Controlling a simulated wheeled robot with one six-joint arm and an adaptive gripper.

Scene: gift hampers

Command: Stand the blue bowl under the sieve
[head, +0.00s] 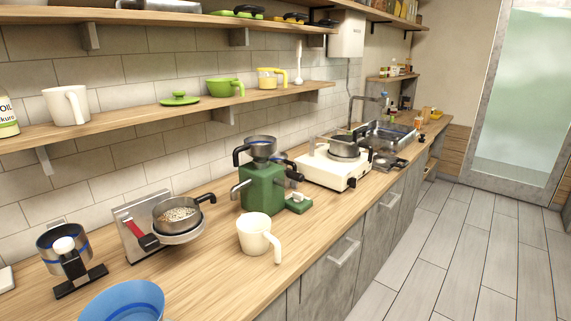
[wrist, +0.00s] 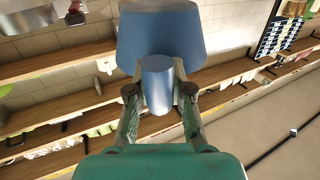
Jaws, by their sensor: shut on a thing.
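A blue bowl (head: 122,302) shows at the bottom edge of the head view, partly cut off. In the wrist view, my gripper (wrist: 159,92) is shut on the narrow round foot of a blue bowl-like piece (wrist: 160,35), whose wide part lies beyond the fingertips. My gripper does not show clearly in the head view. What looks like the sieve (head: 176,212) is a round grey vessel of pale grains with a dark handle, at a grey stand with a red grip. The space under it is hard to make out.
A cream mug (head: 258,234) stands near the counter's front edge. A green mill (head: 262,187) stands behind it. A blue-rimmed cup on a black stand (head: 64,250) is at left. A white stove (head: 332,166) is farther back. Bare counter (head: 200,275) lies between bowl and mug.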

